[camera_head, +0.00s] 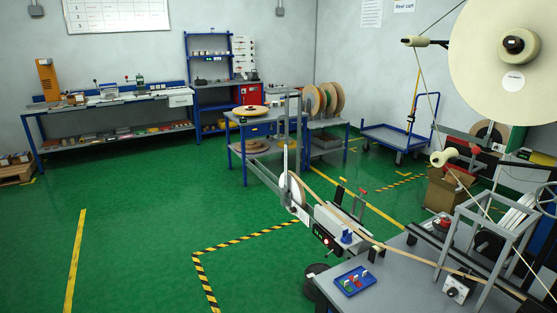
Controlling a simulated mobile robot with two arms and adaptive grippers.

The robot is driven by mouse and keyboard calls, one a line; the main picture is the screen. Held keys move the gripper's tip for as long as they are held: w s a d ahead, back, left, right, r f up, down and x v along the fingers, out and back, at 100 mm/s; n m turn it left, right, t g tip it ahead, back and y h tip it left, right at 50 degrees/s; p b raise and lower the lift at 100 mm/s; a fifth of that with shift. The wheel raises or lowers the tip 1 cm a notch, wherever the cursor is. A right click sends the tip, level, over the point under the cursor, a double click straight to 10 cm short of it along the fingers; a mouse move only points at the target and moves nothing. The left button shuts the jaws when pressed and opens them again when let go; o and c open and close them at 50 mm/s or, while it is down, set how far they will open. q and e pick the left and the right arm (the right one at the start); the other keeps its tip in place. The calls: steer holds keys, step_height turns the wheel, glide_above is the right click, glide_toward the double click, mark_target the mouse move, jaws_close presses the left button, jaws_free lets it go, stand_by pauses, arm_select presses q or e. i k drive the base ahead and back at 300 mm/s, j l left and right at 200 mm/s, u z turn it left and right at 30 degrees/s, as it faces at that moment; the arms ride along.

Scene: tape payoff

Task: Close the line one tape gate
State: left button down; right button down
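A tape line runs across the lower right. A large cream reel (480,75) hangs at the upper right, with cream rollers below and beside it. A grey metal frame (483,222) stands over the bench at the right. I cannot tell which part is the line one tape gate, or whether it is open. Neither of my grippers is clearly visible.
A blue tray (355,281) with small coloured parts lies on the bench. A blue-legged table (265,118), a blue cart (395,136) and a cardboard box (446,190) stand behind. Open green floor (140,220) with yellow and striped markings lies at the left.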

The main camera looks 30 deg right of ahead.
mark_target(340, 190)
steer(key=i+j+z, duration=0.1)
steer(key=i+z, duration=0.15)
steer(key=i, duration=0.25)
steer(key=i+j+z, duration=0.15)
steer(key=i+z, duration=0.15)
steer(key=i, duration=0.2)
steer(key=i+j+z, duration=0.25)
steer(key=i, duration=0.25)
steer(key=i+j+z, duration=0.3)
steer(key=i+j, duration=0.1)
steer(key=j, duration=0.05)
